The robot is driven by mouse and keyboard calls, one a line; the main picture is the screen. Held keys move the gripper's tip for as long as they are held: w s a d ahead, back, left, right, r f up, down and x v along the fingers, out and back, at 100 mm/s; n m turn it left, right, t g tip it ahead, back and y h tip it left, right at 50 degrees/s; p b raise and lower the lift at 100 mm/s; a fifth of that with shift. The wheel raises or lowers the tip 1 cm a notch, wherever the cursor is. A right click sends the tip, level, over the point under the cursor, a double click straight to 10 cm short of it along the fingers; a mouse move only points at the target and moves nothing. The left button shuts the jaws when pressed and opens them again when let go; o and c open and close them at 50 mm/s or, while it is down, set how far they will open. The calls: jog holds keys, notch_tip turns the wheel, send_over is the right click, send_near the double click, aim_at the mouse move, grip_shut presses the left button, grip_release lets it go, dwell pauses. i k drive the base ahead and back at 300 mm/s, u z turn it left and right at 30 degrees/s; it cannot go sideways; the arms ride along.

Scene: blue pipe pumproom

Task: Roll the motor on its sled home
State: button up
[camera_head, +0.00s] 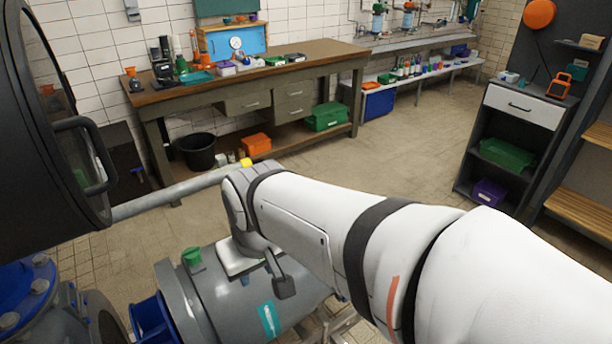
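The motor (215,295) is a grey cylinder lying on its side at the bottom of the view, with a teal label (268,320) and a green part (192,257) on its flange. Part of a pale metal frame (345,322), perhaps its sled, shows to its right; my arm hides most of it. A blue coupling part (153,320) sits at the motor's left end. My gripper (262,270) is low over the top of the motor, with one dark finger showing. The other finger is hidden, and I cannot tell whether it touches or grips anything.
A blue flanged pipe (30,290) stands at lower left, below a large black round housing (45,150) with a handle. A grey bar (175,193) with a yellow tip runs behind my wrist. A workbench (290,72) stands behind, a cabinet (515,130) at right; floor between is clear.

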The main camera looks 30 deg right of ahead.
aim_at(205, 308)
jog(key=u, duration=2)
jog(key=k, duration=2.25)
jog(key=z, duration=1.9)
jog(key=i, duration=1.05)
jog(key=z, duration=0.1)
